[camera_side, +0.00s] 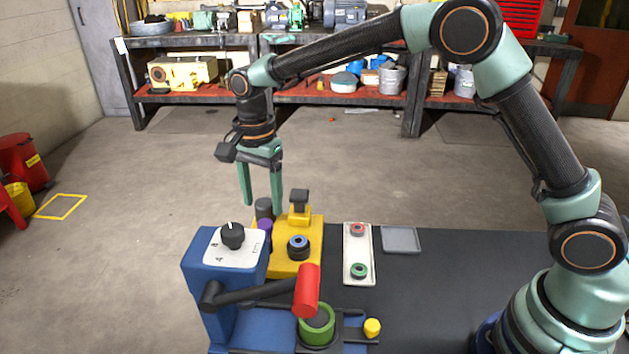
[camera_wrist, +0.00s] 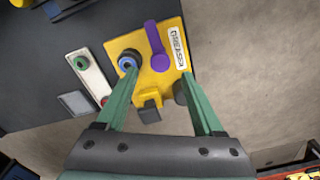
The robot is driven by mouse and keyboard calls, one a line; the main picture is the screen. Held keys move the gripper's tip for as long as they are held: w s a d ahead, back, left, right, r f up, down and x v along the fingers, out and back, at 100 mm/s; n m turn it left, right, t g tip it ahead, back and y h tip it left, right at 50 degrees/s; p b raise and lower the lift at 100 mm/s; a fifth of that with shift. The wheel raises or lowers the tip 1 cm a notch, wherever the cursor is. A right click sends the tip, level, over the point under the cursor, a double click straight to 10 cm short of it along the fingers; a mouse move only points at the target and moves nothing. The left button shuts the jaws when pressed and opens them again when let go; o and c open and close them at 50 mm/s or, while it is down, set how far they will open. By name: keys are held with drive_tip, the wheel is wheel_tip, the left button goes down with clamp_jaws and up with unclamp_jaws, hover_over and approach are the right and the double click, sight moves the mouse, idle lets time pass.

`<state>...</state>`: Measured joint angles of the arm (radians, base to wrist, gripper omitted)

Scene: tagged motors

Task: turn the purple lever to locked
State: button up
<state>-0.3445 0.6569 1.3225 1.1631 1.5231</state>
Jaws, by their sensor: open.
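The purple lever (camera_wrist: 156,42) lies on the yellow block (camera_wrist: 150,86) in the wrist view, pointing toward the top of the picture, beside a white label plate (camera_wrist: 178,47). In the side view only a bit of the purple lever (camera_side: 264,224) shows between the blue housing and the yellow block (camera_side: 290,262). My gripper (camera_side: 262,203) is open and empty, pointing down above the far left end of the yellow block. In the wrist view my gripper (camera_wrist: 160,74) has its fingertips on either side of the lever's lower end, apparently above it. The label's text is too small to read.
The yellow block carries a blue-ringed button (camera_side: 298,246) and a dark upright post (camera_side: 300,200). A blue housing (camera_side: 208,268) with a black dial (camera_side: 232,235) and a red-ended arm (camera_side: 307,290) stands in front.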

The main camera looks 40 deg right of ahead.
sight(265, 223)
drive_tip(key=shift+f, duration=2.5)
clamp_jaws()
